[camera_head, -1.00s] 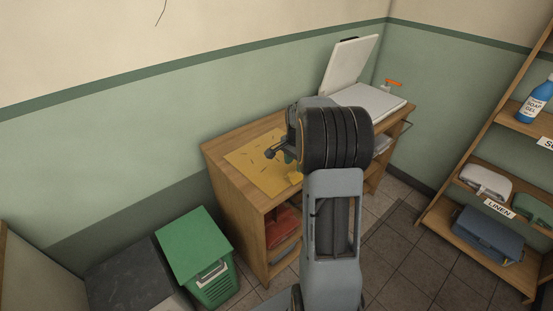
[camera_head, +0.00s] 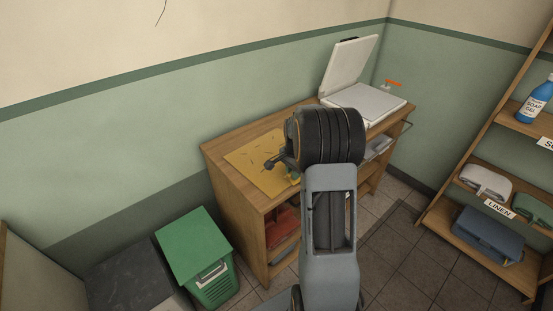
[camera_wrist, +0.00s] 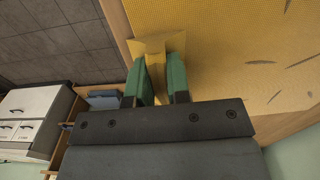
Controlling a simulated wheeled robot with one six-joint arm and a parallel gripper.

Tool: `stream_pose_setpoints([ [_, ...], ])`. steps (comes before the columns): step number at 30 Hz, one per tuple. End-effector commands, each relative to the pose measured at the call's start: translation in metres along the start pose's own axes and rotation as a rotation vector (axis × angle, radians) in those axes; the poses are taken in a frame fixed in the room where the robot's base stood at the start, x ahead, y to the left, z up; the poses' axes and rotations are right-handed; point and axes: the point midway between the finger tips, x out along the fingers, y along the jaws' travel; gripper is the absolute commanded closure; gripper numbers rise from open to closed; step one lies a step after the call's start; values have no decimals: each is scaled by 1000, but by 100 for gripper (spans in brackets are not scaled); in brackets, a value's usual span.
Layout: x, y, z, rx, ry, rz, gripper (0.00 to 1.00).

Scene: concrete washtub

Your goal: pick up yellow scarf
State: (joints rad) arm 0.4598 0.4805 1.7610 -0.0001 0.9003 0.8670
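The yellow scarf (camera_head: 258,167) lies spread flat on the left part of the wooden cabinet top, with dark streaks on it. It fills much of the wrist view (camera_wrist: 225,50). My gripper (camera_wrist: 160,75) is at the scarf's edge, and its two green fingers are close together with a raised yellow fold (camera_wrist: 156,62) pinched between them. The rest of the scarf still lies on the top. In the head view my gripper (camera_head: 284,169) is at the scarf's right side, partly hidden by my wrist.
The wooden cabinet (camera_head: 232,207) stands against the green wall. A white device with a raised lid (camera_head: 346,69) sits at its right end. A green bin (camera_head: 197,254) stands at the left, and a shelf with linen (camera_head: 485,181) at the right. Tiled floor is open between.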

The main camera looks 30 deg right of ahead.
Motion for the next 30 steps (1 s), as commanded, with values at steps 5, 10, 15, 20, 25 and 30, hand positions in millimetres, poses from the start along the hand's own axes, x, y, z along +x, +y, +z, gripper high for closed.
stream_pose_setpoints([
  [5, 0, 0, 0, 0, 0, 0, 100],
  [10, 0, 0, 0, 0, 0, -1, 100],
  [15, -1, 0, 0, 0, 1, -1, 100],
  [20, -11, 0, 0, 0, 1, -1, 100],
  [25, -35, 0, 0, 0, 3, -4, 100],
  [30, -69, 23, 19, 0, 4, -5, 100],
])
